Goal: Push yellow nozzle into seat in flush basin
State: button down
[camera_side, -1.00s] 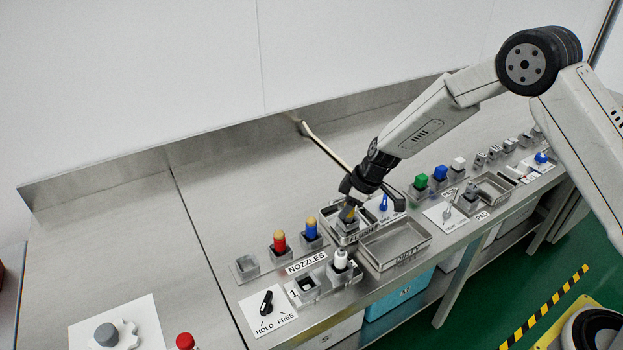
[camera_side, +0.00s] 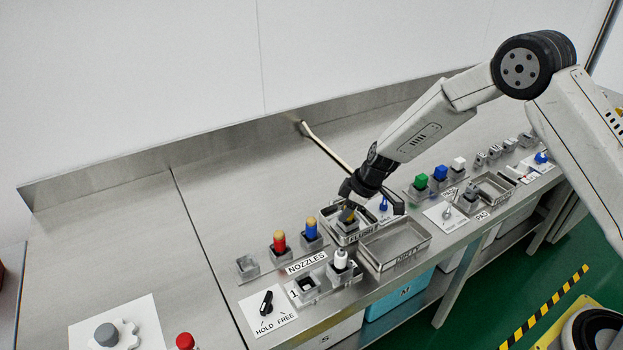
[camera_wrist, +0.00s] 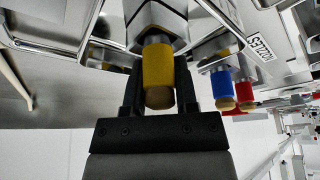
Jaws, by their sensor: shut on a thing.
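The yellow nozzle (camera_wrist: 158,72) with a tan end is between the two dark fingers of my gripper (camera_wrist: 159,92) in the wrist view. Its far end meets a grey square seat block (camera_wrist: 157,18); how deep it sits cannot be told. In the side view my gripper (camera_side: 350,207) is low over the flush basin (camera_side: 330,213), a metal tray with a FLUSH label. The nozzle is mostly hidden there by the fingers, with a bit of yellow showing.
Red (camera_side: 279,242) and blue (camera_side: 311,230) nozzles stand in holders left of the basin. A white bottle-like piece (camera_side: 341,259) stands in front. An empty metal tray (camera_side: 395,245) is right of it. A blue-handled switch (camera_side: 383,203) stands close right of my gripper.

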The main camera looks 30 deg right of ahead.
jog(key=shift+c, duration=1.5)
grip_release()
jog(key=shift+r, duration=0.1)
jog(key=shift+v, duration=3.55)
jog(key=shift+s+d+r, duration=0.15)
jog(key=shift+r, duration=0.05)
jog(key=shift+s+r, duration=0.1)
jog(key=s+d+r+m+h, duration=0.1)
jog(key=s+m, duration=0.3)
jog(key=s, duration=0.7)
jog(key=s+d+r+m+h, duration=0.2)
jog(key=s+m, duration=0.3)
jog(key=s, duration=0.6)
jog(key=shift+s+d+r+g, duration=0.25)
jog(key=shift+d+r+g, duration=0.05)
jog(key=shift+d+r, duration=0.55)
